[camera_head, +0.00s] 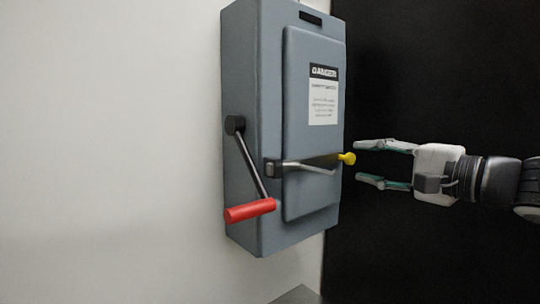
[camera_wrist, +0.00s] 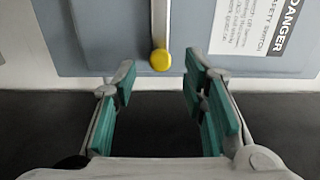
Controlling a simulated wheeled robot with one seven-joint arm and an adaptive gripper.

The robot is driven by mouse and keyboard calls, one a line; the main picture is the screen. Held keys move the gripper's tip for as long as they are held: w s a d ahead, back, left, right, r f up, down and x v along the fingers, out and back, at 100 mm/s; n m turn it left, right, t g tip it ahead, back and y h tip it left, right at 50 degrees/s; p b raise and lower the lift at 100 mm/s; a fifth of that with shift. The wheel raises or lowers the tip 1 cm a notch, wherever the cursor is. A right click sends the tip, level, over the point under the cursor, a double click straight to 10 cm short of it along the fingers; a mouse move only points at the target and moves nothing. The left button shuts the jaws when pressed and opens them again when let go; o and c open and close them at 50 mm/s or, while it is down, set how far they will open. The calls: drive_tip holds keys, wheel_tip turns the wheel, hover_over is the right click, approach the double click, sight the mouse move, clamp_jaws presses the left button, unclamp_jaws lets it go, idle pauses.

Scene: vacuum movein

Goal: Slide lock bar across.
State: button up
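The lock bar (camera_head: 308,167) is a thin silver bar lying across the front door of a grey safety switch box (camera_head: 268,40). It ends in a yellow knob (camera_head: 347,159) at the door's right edge. The bar also shows in the wrist view (camera_wrist: 160,22), with its yellow knob (camera_wrist: 160,60) just beyond and between my fingertips. My gripper (camera_head: 360,162) is open and empty, to the right of the knob and pointing at it. Its teal-padded fingers in the wrist view (camera_wrist: 158,76) stand apart on either side of the knob's line, not touching it.
A black lever with a red handle (camera_head: 250,211) is on the box's left side, angled down. A black bracket (camera_head: 273,169) holds the bar's left end. A danger label (camera_head: 323,97) is on the door. A dark panel (camera_head: 430,70) stands behind my arm.

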sight(353, 159)
drive_tip(key=shift+x, duration=2.3)
drive_tip(key=shift+s+a, duration=0.1)
clamp_jaws()
